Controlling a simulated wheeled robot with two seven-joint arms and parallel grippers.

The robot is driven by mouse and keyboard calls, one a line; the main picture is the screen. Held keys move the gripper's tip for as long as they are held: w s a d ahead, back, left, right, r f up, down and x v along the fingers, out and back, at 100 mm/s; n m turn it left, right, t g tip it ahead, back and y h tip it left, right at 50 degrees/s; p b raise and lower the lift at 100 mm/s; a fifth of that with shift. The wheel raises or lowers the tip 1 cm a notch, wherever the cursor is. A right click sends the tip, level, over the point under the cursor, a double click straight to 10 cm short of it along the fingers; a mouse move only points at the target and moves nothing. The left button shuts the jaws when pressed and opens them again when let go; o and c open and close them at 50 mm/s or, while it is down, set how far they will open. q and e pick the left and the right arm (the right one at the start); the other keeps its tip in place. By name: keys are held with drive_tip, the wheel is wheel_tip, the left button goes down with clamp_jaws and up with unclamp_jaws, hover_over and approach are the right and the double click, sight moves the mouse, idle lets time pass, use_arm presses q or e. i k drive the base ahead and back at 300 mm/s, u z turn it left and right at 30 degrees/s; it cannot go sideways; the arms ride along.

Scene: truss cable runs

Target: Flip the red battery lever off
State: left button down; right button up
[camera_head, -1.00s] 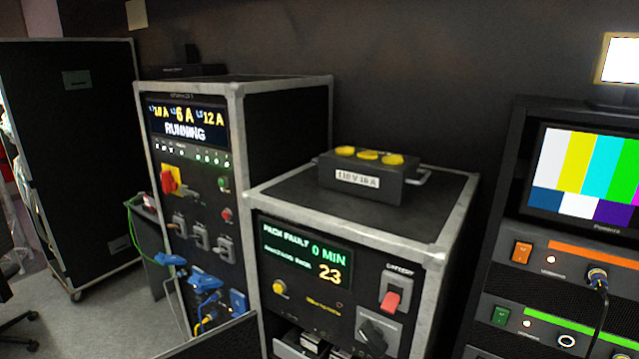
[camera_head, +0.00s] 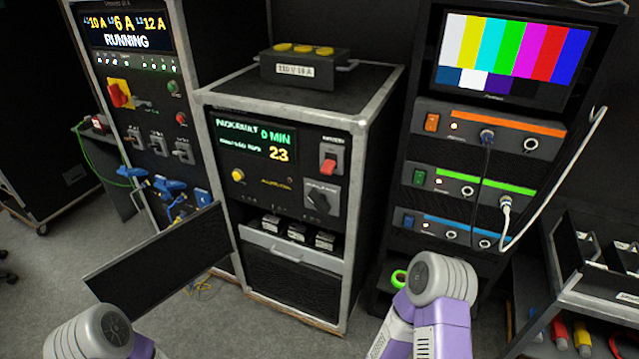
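A black rotary switch (camera_head: 318,200) is just below the lever. Parts of my two arms show at the bottom left and bottom right, well short of the cabinet. Neither gripper shows, so their fingers cannot be seen.
A black door panel (camera_head: 160,258) stands open at the cabinet's left front. A drawer (camera_head: 290,244) with several packs is under the controls. A rack with a colour-bar monitor (camera_head: 508,55) stands right, a power distribution cabinet (camera_head: 205,35) left.

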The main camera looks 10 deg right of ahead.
sight(329, 166)
drive_tip(key=u, duration=1.7)
drive_tip(key=i, duration=0.9)
drive_tip(key=z, duration=1.85)
